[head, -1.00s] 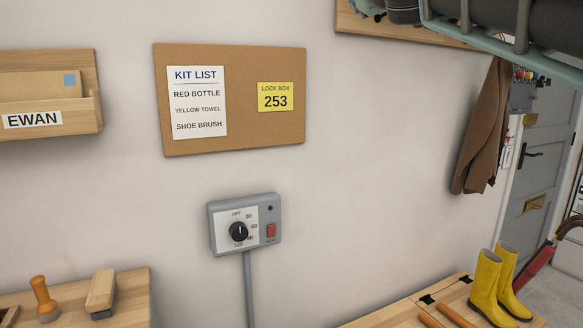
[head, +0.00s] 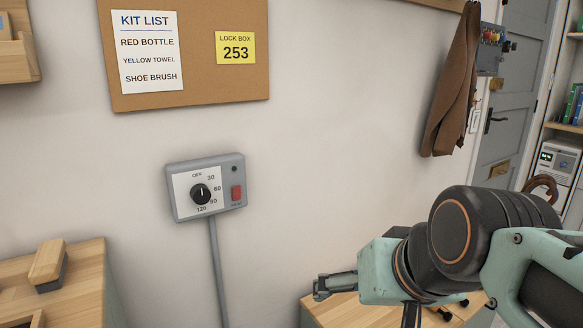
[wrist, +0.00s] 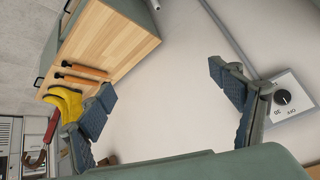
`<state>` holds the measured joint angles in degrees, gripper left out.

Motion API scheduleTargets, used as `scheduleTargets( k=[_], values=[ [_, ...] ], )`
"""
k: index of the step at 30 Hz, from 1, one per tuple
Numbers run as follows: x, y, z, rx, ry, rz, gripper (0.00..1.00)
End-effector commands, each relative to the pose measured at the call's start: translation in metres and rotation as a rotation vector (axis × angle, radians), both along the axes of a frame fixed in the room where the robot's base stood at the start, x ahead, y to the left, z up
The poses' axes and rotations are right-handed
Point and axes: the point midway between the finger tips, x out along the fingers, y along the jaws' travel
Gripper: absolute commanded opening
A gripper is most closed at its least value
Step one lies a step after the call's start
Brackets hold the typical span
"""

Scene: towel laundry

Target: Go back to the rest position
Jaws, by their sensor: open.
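My gripper (head: 362,303) is at the lower right of the head view, in front of the wall and over the left end of the wooden bench. In the wrist view my gripper (wrist: 162,84) has its two dark fingers spread wide. It is open and nothing is between the fingers. My arm comes in from the right edge of the head view and hides much of the bench.
A grey timer box (head: 205,187) is on the wall, left of my gripper. A brown coat (head: 452,85) hangs near a grey door (head: 513,85). A wooden top (head: 75,280) stands lower left.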

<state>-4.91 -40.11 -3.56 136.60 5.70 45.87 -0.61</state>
Motion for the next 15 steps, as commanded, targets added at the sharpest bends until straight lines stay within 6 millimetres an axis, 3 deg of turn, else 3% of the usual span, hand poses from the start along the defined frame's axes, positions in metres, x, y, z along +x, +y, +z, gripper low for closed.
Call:
scheduleTargets(
  k=[1, 3, 6, 15],
  values=[
    [-0.023, -0.013, -0.034, -0.057, 0.067, -0.014, 0.85],
    [-0.055, -0.03, -0.072, -0.136, 0.164, -0.03, 0.85],
    [-0.054, -0.03, -0.026, -0.141, 0.165, -0.026, 0.85],
    [-0.053, -0.029, 0.055, -0.137, 0.164, -0.024, 0.85]
  ],
)
